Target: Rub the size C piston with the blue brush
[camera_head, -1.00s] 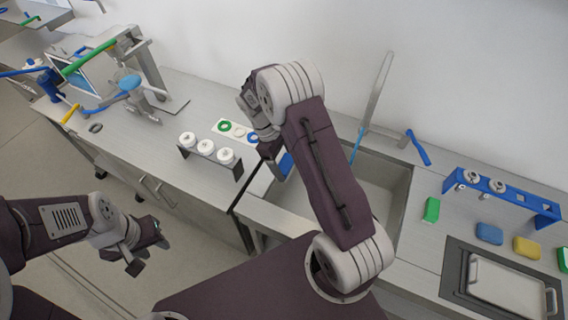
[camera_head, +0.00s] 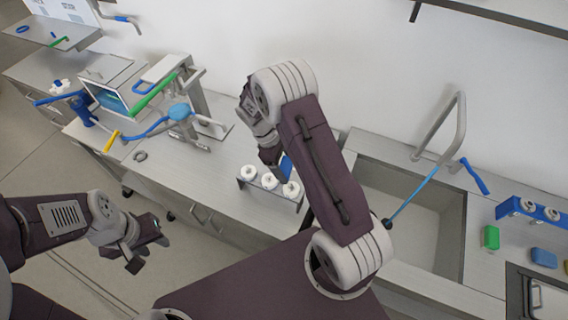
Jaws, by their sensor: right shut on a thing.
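My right gripper (camera_head: 275,160) is shut on a blue block-like thing (camera_head: 286,166), which looks like the blue brush; my arm partly covers it. It shows just above and behind a dark rack (camera_head: 273,193) with three white ring-topped pistons: left (camera_head: 249,172), middle (camera_head: 270,181) and right (camera_head: 291,189). Whether the blue thing touches a piston, I cannot tell. No size letters can be read. My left gripper (camera_head: 146,252) is open and empty, over the floor in front of the counter.
A blue rack (camera_head: 514,207), a green block (camera_head: 491,237) and a blue block (camera_head: 543,258) are farther right. A machine with a screen (camera_head: 118,91) stands at the left.

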